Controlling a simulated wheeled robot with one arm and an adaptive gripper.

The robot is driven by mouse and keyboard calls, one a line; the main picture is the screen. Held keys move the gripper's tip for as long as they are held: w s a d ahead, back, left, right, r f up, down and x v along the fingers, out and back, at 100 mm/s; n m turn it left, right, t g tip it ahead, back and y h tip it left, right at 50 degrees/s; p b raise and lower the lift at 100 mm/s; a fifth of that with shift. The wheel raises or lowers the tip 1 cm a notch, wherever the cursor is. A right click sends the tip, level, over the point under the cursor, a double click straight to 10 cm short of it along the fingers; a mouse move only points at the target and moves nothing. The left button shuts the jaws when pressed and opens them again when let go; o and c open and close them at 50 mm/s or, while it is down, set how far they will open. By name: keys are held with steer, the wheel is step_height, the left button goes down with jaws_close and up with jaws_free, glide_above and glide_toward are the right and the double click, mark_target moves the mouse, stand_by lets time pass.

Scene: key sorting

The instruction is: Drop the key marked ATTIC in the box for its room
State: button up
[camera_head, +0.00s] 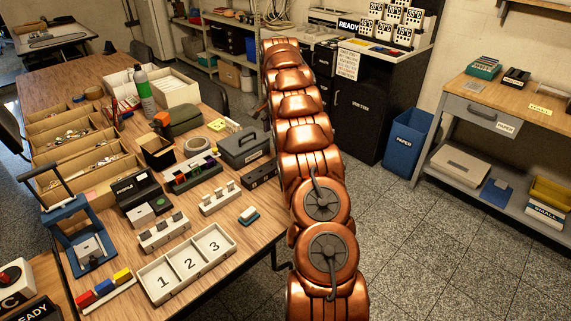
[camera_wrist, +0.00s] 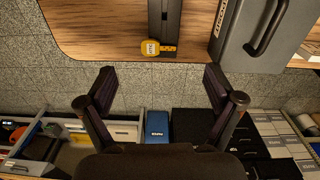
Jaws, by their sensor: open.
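My gripper (camera_wrist: 159,78) is open and empty in the wrist view, its two dark fingers spread wide over the floor just off the table's edge. A yellow tag (camera_wrist: 150,47) with small dark lettering lies beyond the fingertips, at the end of a long black holder (camera_wrist: 163,14); the gripper is apart from it. I cannot read the lettering surely, nor make out a key shape. In the head view the black holder (camera_head: 260,175) seems to be the dark block near the table's right edge, and my arm hides the gripper. I cannot identify a room box marked ATTIC.
A grey toolbox (camera_wrist: 250,42) stands right of the black holder; it also shows in the head view (camera_head: 244,148). The wooden table (camera_head: 222,263) is crowded with a numbered tray (camera_head: 148,281), small racks and boxes. A blue paper bin (camera_head: 405,142) stands on the floor.

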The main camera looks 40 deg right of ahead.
steer(key=shift+d+f+m, duration=0.3)
steer(key=shift+d+f, duration=0.75)
steer(key=shift+d, duration=0.05)
steer(key=shift+s+d+f+p, duration=0.15)
steer(key=shift+f+p, duration=0.25)
steer(key=shift+f, duration=1.2)
steer(key=shift+s+a+f+p, duration=0.1)
steer(key=shift+f+p, duration=0.25)
steer(key=shift+f, duration=1.85)
steer(key=shift+f, duration=0.25)
steer(key=c, duration=1)
steer(key=shift+o, duration=0.2)
steer(key=shift+r, duration=0.25)
